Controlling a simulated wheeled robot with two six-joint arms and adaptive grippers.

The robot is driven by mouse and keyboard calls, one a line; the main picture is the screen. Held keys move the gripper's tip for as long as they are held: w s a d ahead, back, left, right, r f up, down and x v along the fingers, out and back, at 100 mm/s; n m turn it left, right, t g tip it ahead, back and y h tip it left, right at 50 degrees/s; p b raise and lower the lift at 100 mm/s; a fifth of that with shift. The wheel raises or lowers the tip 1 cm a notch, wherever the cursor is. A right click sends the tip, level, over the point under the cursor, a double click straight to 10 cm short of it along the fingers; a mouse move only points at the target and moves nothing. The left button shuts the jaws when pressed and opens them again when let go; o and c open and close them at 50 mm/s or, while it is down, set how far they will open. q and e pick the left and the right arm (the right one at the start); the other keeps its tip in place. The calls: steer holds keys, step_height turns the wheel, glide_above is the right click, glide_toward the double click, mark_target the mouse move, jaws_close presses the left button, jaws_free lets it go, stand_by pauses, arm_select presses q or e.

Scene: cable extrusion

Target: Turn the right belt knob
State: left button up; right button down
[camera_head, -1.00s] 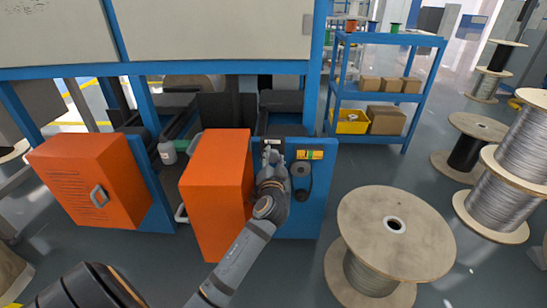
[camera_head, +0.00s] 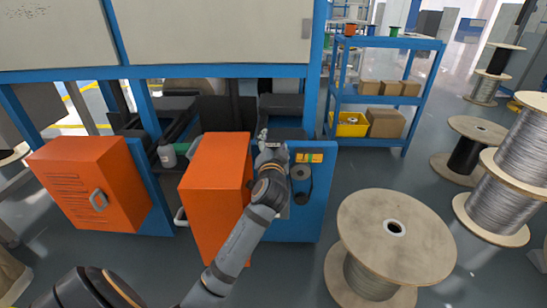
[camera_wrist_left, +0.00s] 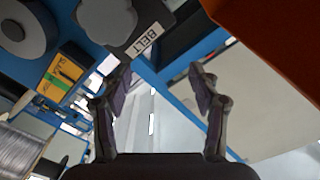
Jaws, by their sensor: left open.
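My left gripper (camera_head: 266,138) is at the top of the blue panel (camera_head: 316,218), beside the orange cabinet. In the left wrist view its two fingers (camera_wrist_left: 161,82) are apart, with nothing between them. A grey lobed knob (camera_wrist_left: 108,20) with a "BELT" label (camera_wrist_left: 143,39) shows near the top of the wrist view, beyond the fingertips and apart from them. In the head view my gripper and wrist cover that part of the panel. A round dark grey part (camera_head: 300,172) is on the panel to the right of my wrist. My right gripper is not in view.
The orange cabinet (camera_head: 213,195) stands close on the left of my arm. A yellow-green label (camera_head: 309,158) is on the panel. A large wooden spool (camera_head: 365,225) stands on the floor at right. The machine's blue beam (camera_head: 220,72) runs above.

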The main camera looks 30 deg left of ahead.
arm_select(q)
step_height(320, 180, up, 3)
steer(key=shift+r, duration=0.2)
steer(key=s+d+f+n+p, duration=0.4)
steer(key=s+d+f, duration=0.1)
steer(key=s+f, duration=0.5)
steer(key=b+x, duration=0.1)
steer(key=x, duration=1)
steer(key=shift+w+f, duration=0.2)
steer(key=shift+w, duration=0.05)
